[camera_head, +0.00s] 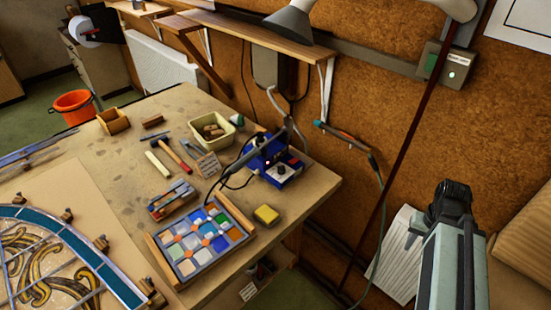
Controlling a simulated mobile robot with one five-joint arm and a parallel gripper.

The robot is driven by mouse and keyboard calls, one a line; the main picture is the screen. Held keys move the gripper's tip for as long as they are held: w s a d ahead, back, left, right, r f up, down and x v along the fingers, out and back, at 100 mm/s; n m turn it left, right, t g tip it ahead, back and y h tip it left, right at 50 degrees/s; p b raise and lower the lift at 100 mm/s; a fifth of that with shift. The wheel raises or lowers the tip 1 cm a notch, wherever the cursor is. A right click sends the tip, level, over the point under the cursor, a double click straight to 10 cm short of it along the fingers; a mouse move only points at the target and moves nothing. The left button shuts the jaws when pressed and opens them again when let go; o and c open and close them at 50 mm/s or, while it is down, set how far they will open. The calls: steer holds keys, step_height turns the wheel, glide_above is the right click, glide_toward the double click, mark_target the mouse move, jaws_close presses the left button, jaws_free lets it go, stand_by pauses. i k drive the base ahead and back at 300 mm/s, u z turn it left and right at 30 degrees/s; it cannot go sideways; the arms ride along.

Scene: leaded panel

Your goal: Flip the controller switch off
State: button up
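The blue controller (275,158) stands near the right back corner of the workbench, by the wall. It has a pale front panel (284,170) with a dark round knob. A small red spot shows near the panel, but the switch and its position are too small to tell. A dark iron with a cable lies across or beside the controller's left side. My gripper (450,203) is at the lower right, in front of the wall and clear of the bench. It is well to the right of the controller and apart from it. Its fingers cannot be made out clearly.
A sectioned tray of coloured glass (205,240), a yellow block (266,214) and a cream tub (212,131) sit near the controller. The leaded panel (70,255) lies at left. A lamp (290,20) and shelf (245,38) overhang the back. A wall box (449,66) has a lit light.

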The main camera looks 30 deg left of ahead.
mark_target(294, 160)
steer(key=u, duration=0.1)
steer(key=k, duration=1)
steer(key=u, duration=0.85)
steer(key=i, duration=1)
steer(key=z, duration=0.1)
